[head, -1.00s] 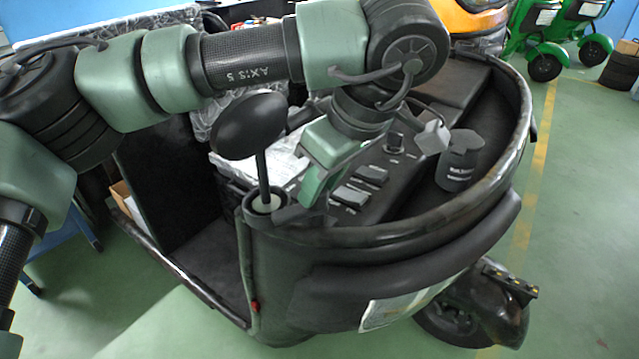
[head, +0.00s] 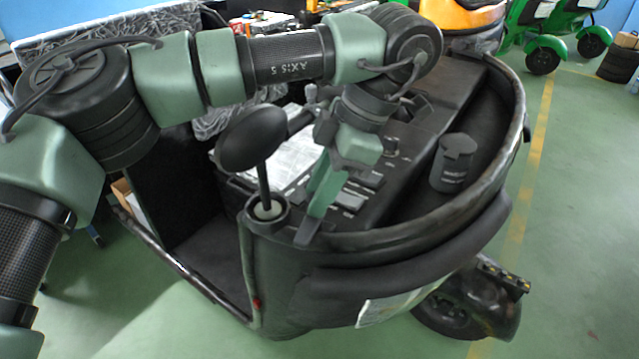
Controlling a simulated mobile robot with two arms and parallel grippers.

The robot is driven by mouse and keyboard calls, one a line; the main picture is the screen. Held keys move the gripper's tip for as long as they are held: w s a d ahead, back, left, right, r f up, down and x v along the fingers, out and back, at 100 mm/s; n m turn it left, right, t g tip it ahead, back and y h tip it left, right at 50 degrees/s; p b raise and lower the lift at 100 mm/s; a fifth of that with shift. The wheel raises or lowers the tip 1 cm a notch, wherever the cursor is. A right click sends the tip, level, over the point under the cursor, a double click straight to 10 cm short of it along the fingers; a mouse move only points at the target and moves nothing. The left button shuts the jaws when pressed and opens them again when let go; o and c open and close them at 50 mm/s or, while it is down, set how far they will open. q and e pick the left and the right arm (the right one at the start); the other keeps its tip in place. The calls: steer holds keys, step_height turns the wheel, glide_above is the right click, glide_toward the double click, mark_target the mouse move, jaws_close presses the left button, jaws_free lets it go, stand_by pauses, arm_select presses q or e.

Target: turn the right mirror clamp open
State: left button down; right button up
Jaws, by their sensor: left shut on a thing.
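The black oval mirror (head: 252,140) stands on a thin stem at the near left corner of the black rickshaw body. The stem goes down into a round clamp (head: 267,212) with a pale centre on the rim. My left gripper (head: 307,232) comes down from above, just right of the clamp. Its green finger points down at the rim, and it is shut on the clamp's dark lever, which is mostly hidden by the fingertips. My right gripper is not in view.
The black dashboard with switches (head: 362,180) lies right of my gripper. A black canister (head: 453,163) stands on the shelf farther right. The curved rim and front bumper (head: 400,255) lie below. Green vehicles (head: 560,30) stand at the back right.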

arm_select(q)
steer(key=shift+w+n, duration=0.1)
steer(key=shift+n, duration=0.4)
steer(key=c, duration=1.1)
jaws_free()
steer(key=shift+r, duration=0.1)
steer(key=p+v, duration=0.1)
steer(key=v, duration=0.6)
steer(key=shift+r, duration=0.35)
steer(key=shift+w+d+f, duration=0.1)
steer(key=shift+d, duration=0.05)
